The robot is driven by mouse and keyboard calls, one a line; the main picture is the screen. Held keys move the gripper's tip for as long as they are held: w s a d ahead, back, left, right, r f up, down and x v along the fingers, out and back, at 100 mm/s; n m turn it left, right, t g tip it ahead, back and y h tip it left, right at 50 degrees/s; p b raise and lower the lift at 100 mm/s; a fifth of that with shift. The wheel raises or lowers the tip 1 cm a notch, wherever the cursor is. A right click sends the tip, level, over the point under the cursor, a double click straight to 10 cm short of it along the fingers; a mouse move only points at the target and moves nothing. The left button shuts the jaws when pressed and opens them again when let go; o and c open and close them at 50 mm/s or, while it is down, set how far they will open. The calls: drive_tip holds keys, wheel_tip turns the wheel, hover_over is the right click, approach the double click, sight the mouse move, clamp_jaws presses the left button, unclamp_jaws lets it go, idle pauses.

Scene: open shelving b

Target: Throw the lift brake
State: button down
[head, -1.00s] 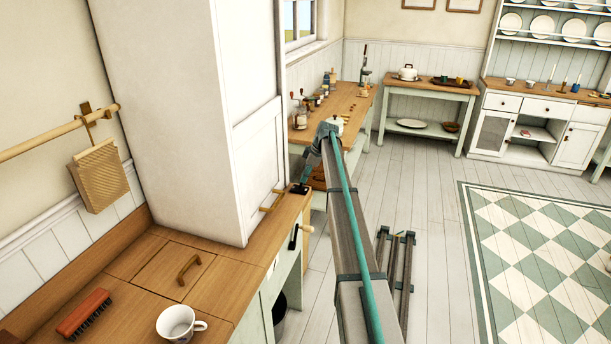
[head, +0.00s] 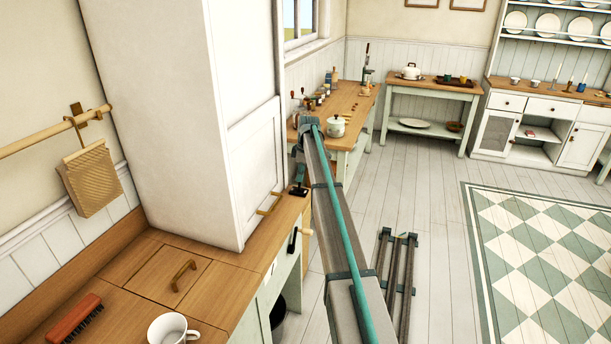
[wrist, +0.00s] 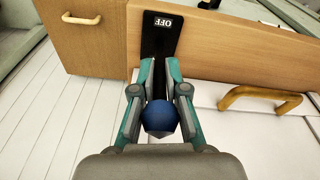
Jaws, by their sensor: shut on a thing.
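The brake lever has a blue ball knob (wrist: 160,118) and a dark shaft. It stands on a black plate (wrist: 161,35) marked OFF, fixed to the wooden counter. My gripper (wrist: 159,84) is shut on the lever, with a teal finger on each side and the knob between them. The fingers hide part of the shaft. In the head view my gripper (head: 301,175) is small at the counter's far right end, over the black plate (head: 298,192). The knob cannot be made out there.
A tall white cabinet (head: 165,120) with a wooden handle (head: 269,204) stands left of the lever. A black-handled crank (head: 294,238) sticks out from the counter front. A white mug (head: 170,330) and a brush (head: 75,318) are on the near counter.

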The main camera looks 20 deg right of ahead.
drive_tip(key=shift+w+a+g+h, duration=0.3)
drive_tip(key=shift+g+h, duration=0.1)
drive_tip(key=shift+h, duration=0.1)
drive_tip(key=c, duration=1.2)
unclamp_jaws()
drive_tip(key=shift+r, duration=0.15)
drive_tip(key=r, duration=1.1)
drive_tip(key=shift+s+d+r, duration=0.15)
drive_tip(key=shift+d+r, duration=0.05)
drive_tip(key=shift+r, duration=0.2)
